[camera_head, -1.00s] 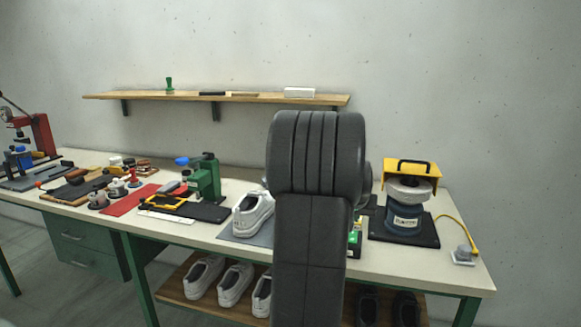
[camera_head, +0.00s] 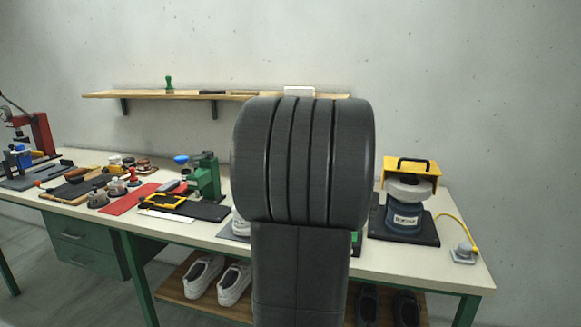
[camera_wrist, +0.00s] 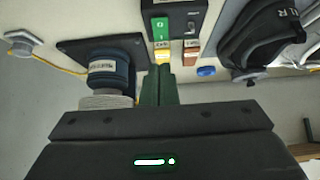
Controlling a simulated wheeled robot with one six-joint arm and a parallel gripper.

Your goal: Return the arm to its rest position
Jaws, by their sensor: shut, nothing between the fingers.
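My arm (camera_head: 303,165) rises large and dark in the middle of the head view and hides the centre of the workbench. My gripper is hidden there. In the wrist view my gripper (camera_wrist: 160,72) shows its narrow fingers together above its wide black body. It is shut and empty, with the bench and its tools beyond it in an upside-down picture.
On the bench (camera_head: 463,281), a yellow-topped machine (camera_head: 410,172) stands right of my arm, and a green press (camera_head: 206,177) stands left. A mostly hidden white shoe (camera_head: 240,226) is beside my arm. White shoes (camera_head: 234,285) lie on the lower shelf. A wall shelf (camera_head: 140,95) runs behind.

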